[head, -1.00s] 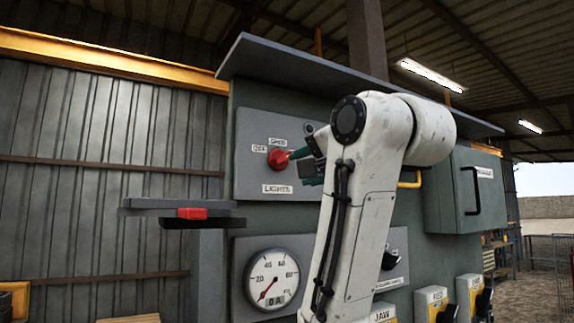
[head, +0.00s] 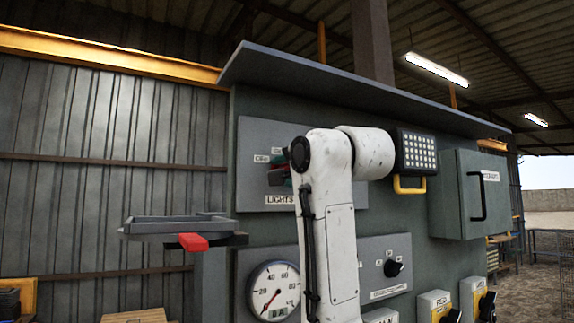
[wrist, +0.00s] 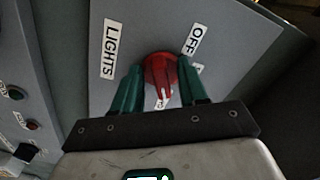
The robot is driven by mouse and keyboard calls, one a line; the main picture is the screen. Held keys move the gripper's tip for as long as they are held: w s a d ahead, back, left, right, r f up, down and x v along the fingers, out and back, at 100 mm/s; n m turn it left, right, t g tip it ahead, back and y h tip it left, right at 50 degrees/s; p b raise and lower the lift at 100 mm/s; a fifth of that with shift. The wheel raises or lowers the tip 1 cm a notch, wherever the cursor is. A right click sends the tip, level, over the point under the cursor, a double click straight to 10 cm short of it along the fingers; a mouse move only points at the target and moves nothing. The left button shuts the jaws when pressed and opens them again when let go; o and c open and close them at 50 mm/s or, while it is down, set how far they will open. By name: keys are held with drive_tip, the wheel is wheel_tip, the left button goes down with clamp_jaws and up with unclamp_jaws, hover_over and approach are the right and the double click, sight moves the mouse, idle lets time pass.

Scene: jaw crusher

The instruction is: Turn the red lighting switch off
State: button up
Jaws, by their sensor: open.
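The red lighting switch (wrist: 160,72) is a round knob with a white mark, on a grey panel (wrist: 235,25). A LIGHTS label (wrist: 109,48) and an OFF label (wrist: 193,40) are beside it; a further label is partly hidden by a finger. My gripper (wrist: 159,65) is open, with one green finger on each side of the knob. I cannot tell whether the fingers touch it. The white mark points towards the gripper's palm, not at OFF. In the head view my gripper (head: 280,176) is at the switch and my arm hides most of both.
A lamp with a yellow handle (head: 416,152) and a grey box (head: 470,196) are on the right. A roof edge (head: 350,85) overhangs the panel. A tray with a red part (head: 193,242) juts out at left.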

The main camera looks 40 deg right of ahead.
drive_tip(key=shift+w, duration=0.1)
clamp_jaws()
idle(0.4)
drive_tip(key=n, duration=0.8)
drive_tip(key=n+b, duration=0.1)
drive_tip(key=n, duration=0.7)
drive_tip(key=d+n, duration=0.1)
drive_tip(key=n, duration=0.6)
drive_tip(key=shift+s+n+b, duration=0.2)
drive_tip(key=shift+n+b, duration=0.15)
drive_tip(key=shift+n, duration=0.05)
idle(0.6)
unclamp_jaws()
